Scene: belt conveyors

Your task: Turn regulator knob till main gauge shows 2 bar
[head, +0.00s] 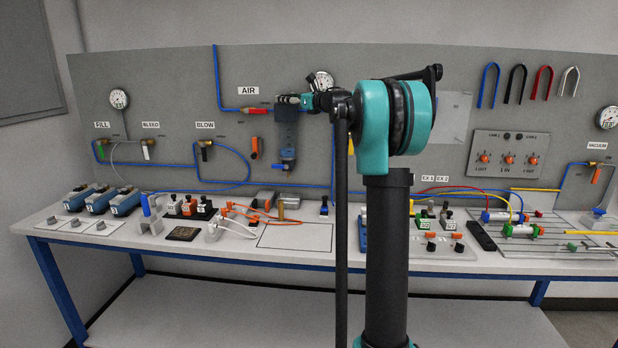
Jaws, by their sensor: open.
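The air regulator unit (286,133) hangs on the grey back panel right of the AIR label, with a dark body and a blue lower part. Its knob at the top is mostly hidden behind my gripper (294,100). A round white gauge (322,79) sits just right of and above the unit, its lower part covered by my arm. Its needle is too small to read. My gripper is at the top of the unit, seen from behind and small. I cannot tell whether its fingers touch the knob.
A red fitting (255,111) on the blue air line is left of the unit, and an orange lever (255,147) is below it. Other gauges are at FILL (119,98) and VACUUM (607,117). The bench (290,238) below carries valves, hoses and cylinders.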

